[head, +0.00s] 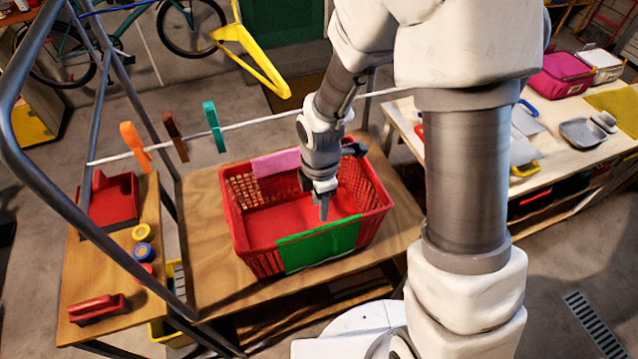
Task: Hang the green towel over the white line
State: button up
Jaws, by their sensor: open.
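The green towel (318,246) hangs over the front rim of the red basket (237,228). The white line (261,118) runs across the picture above the basket, from the metal frame at the left to behind my arm. My gripper (324,208) points down over the inside of the basket, just behind the green towel and apart from it as far as I can tell. It is open and empty. A pink cloth (276,162) hangs over the basket's back rim.
Orange (135,146), brown (175,136) and teal (213,126) clothespins sit on the line's left part. A yellow hanger (250,58) is behind it. Metal frame bars (95,232) stand at left. A table (560,140) with bins and tools is at right.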

aim_at(320, 228)
jog(key=shift+f+b, duration=4.5)
jog(key=shift+f, duration=1.05)
grip_shut()
